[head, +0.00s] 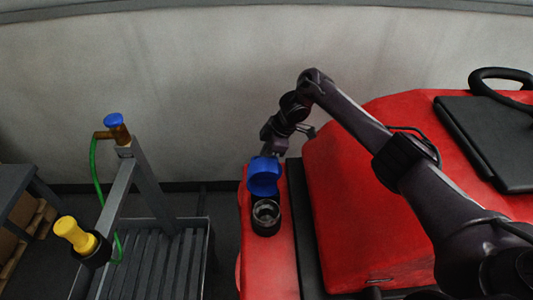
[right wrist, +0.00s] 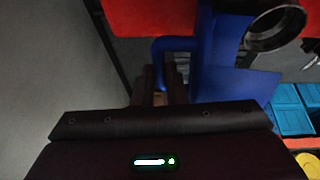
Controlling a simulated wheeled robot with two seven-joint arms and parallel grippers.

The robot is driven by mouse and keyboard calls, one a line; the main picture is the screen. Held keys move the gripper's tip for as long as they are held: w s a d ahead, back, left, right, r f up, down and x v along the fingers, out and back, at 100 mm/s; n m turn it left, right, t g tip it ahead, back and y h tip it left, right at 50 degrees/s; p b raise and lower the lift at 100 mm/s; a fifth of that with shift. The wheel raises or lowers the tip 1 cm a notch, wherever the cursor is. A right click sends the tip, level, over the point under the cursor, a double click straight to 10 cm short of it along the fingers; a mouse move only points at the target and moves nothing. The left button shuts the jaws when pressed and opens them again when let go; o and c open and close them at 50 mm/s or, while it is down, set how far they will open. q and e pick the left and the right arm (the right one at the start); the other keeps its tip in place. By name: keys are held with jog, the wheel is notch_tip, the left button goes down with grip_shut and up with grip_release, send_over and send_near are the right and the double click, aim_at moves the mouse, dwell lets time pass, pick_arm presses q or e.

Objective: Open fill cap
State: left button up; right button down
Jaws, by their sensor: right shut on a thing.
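The blue fill cap (head: 263,175) stands tipped up at the far side of the round black fill neck (head: 266,217) on the red machine (head: 375,200). The neck's opening shows uncovered. My right gripper (head: 270,148) is behind the cap, its fingertips partly hidden. In the right wrist view, the dark fingers (right wrist: 162,85) are shut on the cap's blue handle loop, beside the broad blue cap body (right wrist: 222,60). The open ring of the fill neck (right wrist: 275,24) shows at the upper right there. My left gripper is not in view.
A grey frame (head: 150,195) with a slatted tray stands at the left, carrying a green hose (head: 97,180), a blue-topped fitting (head: 115,127) and a yellow fitting (head: 75,235). A pale wall (head: 180,90) runs behind. A black seat (head: 485,145) is at the right.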

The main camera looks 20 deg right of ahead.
jog(key=shift+w+d+f, duration=0.15)
jog(key=shift+w+d, duration=0.3)
jog(key=c, duration=1.9)
grip_release()
jog(key=shift+o, duration=1.1)
jog(key=shift+w+f, duration=0.2)
jog(key=shift+o, duration=1)
jog(key=shift+w+d+f, duration=0.1)
jog(key=shift+w+f, duration=0.25)
jog(key=shift+w, duration=0.15)
jog(key=shift+r, duration=0.25)
